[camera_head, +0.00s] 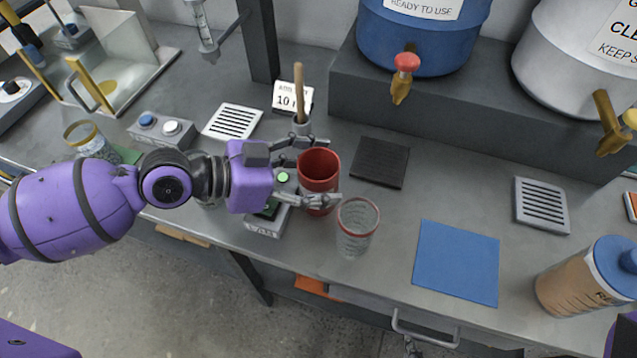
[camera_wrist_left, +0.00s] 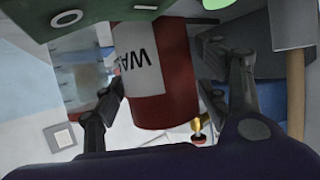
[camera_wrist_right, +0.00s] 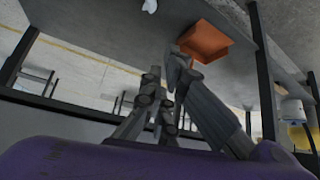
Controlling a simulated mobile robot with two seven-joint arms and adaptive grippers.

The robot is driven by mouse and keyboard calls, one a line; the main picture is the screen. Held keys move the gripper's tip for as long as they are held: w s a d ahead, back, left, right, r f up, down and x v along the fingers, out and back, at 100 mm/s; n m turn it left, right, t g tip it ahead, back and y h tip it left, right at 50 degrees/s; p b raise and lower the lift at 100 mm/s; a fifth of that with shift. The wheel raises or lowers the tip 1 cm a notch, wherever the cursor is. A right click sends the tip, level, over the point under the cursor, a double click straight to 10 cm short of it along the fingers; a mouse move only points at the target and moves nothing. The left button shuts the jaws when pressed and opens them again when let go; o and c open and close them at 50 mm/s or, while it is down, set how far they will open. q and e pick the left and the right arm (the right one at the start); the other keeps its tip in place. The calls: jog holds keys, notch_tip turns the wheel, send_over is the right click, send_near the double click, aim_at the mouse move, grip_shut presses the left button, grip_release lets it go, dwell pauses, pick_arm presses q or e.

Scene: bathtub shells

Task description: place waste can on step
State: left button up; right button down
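The red waste can (camera_head: 318,167) stands upright near the middle of the bench, and its white label with "WA" faces the left wrist camera (camera_wrist_left: 160,90). My left gripper (camera_head: 332,172) has one finger behind the can and one in front. In the left wrist view the fingers (camera_wrist_left: 160,100) are spread on both sides of the can, with a small gap at the right one. The dark grey step (camera_head: 440,125) is the raised ledge along the back. My right gripper (camera_wrist_right: 165,70) has its fingers together, empty, low beside the bench.
A blue drum (camera_head: 420,40) and a white drum (camera_head: 575,60) with taps occupy the step. A clear beaker (camera_head: 356,228) stands close in front of the can. A black mat (camera_head: 380,162), a blue mat (camera_head: 456,262) and a scale (camera_head: 265,223) lie nearby.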

pick_arm(q)
jog(key=c, duration=0.8)
jog(key=shift+r, duration=0.15)
jog(key=shift+c, duration=1)
